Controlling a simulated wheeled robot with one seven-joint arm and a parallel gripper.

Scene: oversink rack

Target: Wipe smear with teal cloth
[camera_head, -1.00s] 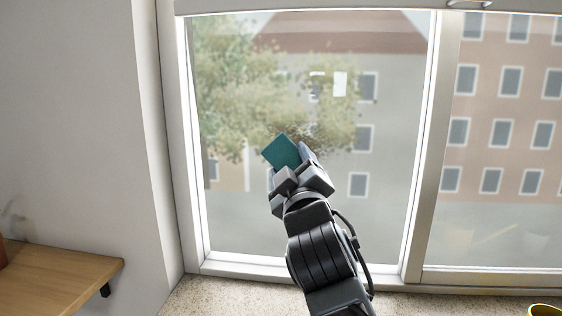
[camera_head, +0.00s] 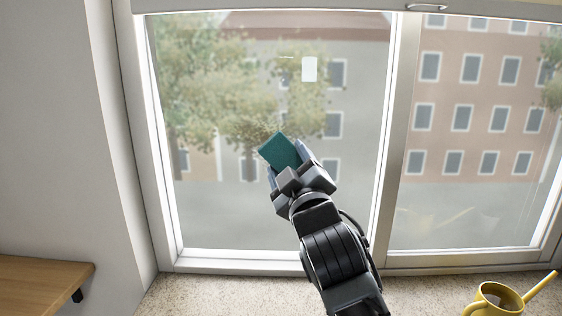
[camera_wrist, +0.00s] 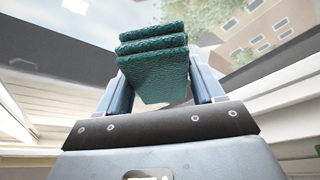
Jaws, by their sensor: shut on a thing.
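A teal cloth (camera_head: 279,152), folded in layers, is held in my gripper (camera_head: 288,165) in front of the left window pane. In the wrist view the cloth (camera_wrist: 154,70) sits between the two fingers of my gripper (camera_wrist: 160,88), which is shut on it. A brown, speckled smear (camera_head: 252,131) shows on the glass just above and left of the cloth. Part of it may be hidden behind the cloth. I cannot tell whether the cloth touches the glass.
The white window frame (camera_head: 392,150) has an upright between the two panes. A speckled counter (camera_head: 215,295) runs below. A yellow watering can (camera_head: 492,300) stands at the lower right. A wooden shelf (camera_head: 40,280) juts out at the lower left.

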